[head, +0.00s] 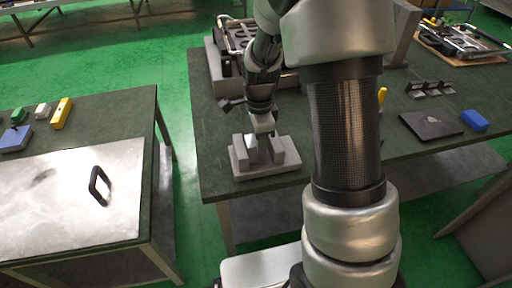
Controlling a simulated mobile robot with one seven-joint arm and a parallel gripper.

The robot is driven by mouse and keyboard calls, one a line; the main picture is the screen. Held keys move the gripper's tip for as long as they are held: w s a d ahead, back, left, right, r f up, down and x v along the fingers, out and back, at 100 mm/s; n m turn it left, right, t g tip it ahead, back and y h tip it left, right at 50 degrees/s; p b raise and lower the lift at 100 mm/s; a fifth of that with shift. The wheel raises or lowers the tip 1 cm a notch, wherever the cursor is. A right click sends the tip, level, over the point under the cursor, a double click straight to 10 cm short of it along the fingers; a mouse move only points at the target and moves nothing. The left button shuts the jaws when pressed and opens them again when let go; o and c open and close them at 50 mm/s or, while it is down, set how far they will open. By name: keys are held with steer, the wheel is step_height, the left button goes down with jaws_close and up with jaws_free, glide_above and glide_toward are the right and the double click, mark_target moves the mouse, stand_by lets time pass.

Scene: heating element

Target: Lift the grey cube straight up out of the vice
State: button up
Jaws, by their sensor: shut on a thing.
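The light grey vice (243,172) stands near the front edge of the dark table on the right, with two upright blocks on its flat base. My gripper (264,132) points down over the middle of the vice. It is shut on the grey cube (264,150), which sits low between the vice's uprights. The cube and the vice are close in colour, so their border is hard to make out. I cannot tell whether the cube touches the vice.
My arm hides much of the right table. A metal frame assembly (236,36) stands behind the gripper. A left table holds a metal sheet with a black handle (98,185).

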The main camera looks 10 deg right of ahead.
steer(key=shift+r+p, duration=3.2)
steer(key=shift+r, duration=0.85)
